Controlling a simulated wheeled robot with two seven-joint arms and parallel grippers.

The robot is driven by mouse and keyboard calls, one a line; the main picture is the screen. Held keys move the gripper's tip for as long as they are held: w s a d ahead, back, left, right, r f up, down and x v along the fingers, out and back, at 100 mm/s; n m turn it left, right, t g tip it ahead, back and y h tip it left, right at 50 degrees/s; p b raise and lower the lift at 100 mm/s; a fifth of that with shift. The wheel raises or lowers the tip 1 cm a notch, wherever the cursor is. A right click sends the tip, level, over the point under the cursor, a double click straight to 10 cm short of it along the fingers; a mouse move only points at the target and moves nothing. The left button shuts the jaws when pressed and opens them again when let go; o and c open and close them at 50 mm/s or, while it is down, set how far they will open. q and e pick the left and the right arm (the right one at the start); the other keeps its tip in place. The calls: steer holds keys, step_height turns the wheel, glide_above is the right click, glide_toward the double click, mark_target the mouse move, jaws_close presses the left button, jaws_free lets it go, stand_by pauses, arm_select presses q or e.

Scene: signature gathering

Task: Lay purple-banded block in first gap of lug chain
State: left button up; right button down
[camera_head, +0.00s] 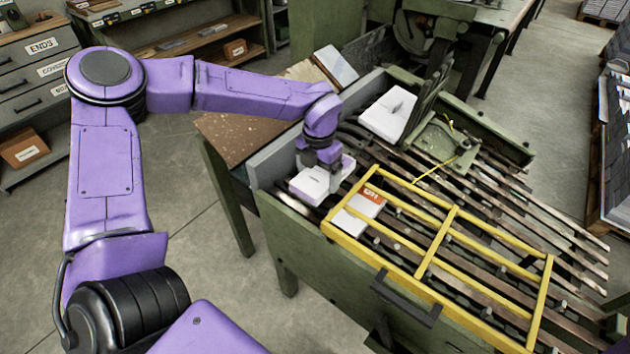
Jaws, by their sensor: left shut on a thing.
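My left gripper (323,162) points down and is shut on a white paper block (309,186) at the near left end of the lug chain (480,185). A pale purple tint shows on the block's side, but the band is not clear. The gripper hides part of the block, and I cannot tell whether it rests on the chain rails. A block with an orange label (361,206) lies just right of it, under the yellow guard frame (446,228). A white block (388,115) lies in the bay behind. My right gripper is not in view.
The green machine body (300,235) has a raised wall left of the chain. A brown side table (245,128) adjoins it. The yellow guard covers the near chain, with a dark handle (405,300) in front. Drawers and shelves stand at the back left.

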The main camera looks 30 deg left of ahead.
arm_select(q)
steer(key=a+f, duration=0.1)
steer(key=f, duration=0.1)
steer(key=w+f, duration=0.1)
steer(key=f, duration=0.1)
steer(key=w+a+f, duration=0.1)
steer(key=f, duration=0.1)
steer(key=shift+a+f, duration=0.2)
steer(key=shift+a, duration=0.1)
steer(key=shift+f, duration=0.4)
steer(key=shift+f, duration=0.15)
steer(key=o, duration=0.9)
steer(key=shift+o, duration=0.2)
step_height(320, 180, up, 12)
steer(key=shift+r, duration=0.25)
